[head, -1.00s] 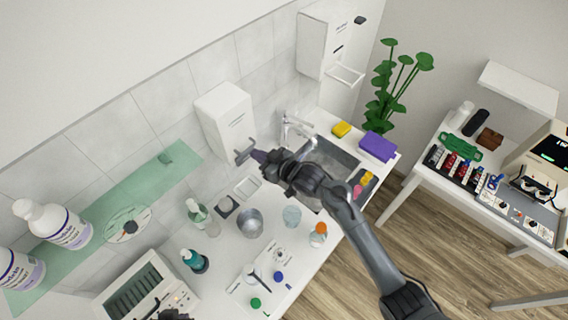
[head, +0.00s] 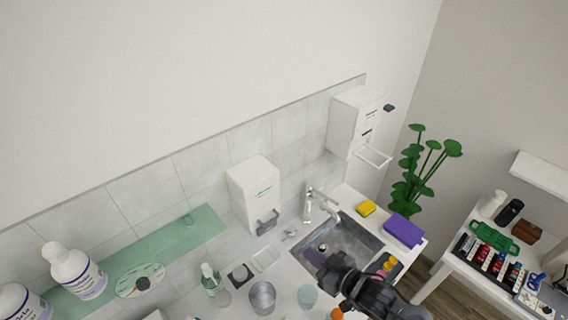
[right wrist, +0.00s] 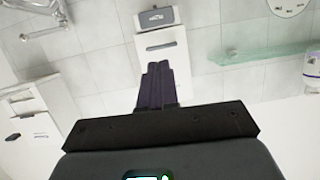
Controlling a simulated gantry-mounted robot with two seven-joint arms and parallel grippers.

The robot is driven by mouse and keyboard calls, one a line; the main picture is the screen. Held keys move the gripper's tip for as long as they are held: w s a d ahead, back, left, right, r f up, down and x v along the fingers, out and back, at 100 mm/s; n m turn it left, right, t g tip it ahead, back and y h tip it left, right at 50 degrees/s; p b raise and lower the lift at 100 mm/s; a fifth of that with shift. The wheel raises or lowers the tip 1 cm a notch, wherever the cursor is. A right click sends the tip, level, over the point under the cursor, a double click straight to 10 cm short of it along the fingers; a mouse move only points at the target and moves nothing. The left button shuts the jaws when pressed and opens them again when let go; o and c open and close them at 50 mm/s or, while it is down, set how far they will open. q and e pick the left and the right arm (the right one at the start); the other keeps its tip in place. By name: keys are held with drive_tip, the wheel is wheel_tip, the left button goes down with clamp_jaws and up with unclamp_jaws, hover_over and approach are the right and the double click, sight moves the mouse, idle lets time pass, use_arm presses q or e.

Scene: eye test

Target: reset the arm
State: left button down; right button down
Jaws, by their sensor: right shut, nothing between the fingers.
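My right gripper (head: 312,257) reaches in from the lower right in the head view, over the sink (head: 345,238). Its fingers also show in the right wrist view (right wrist: 155,85), dark purple, pressed together and empty. The white wall dispenser (head: 252,190) with a grey lever (head: 267,222) is up and left of the gripper, apart from it. The dispenser (right wrist: 162,50) also shows beyond the fingertips in the right wrist view. My left gripper is not in view.
A faucet (head: 308,207) stands behind the sink. A yellow sponge (head: 366,208) and a purple box (head: 403,230) lie to its right. A metal beaker (head: 262,297) and a bottle (head: 211,280) stand on the counter at left. A green glass shelf (head: 195,232) runs along the wall.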

drive_tip(key=s+f+m+g+h+p, duration=0.1)
drive_tip(key=s+f+m+h+p, duration=0.2)
drive_tip(key=s, duration=0.9)
drive_tip(key=s+d+r+m+g+h+p, duration=0.1)
drive_tip(key=s+d+g+h, duration=0.1)
drive_tip(key=s+d, duration=0.3)
drive_tip(key=s+d+r+m+g+h+p, duration=0.1)
drive_tip(key=s+d+g, duration=0.4)
drive_tip(key=s, duration=0.6)
drive_tip(key=h+p, duration=0.1)
drive_tip(key=h, duration=0.1)
drive_tip(key=shift+d+h, duration=0.15)
drive_tip(key=shift+h, duration=0.15)
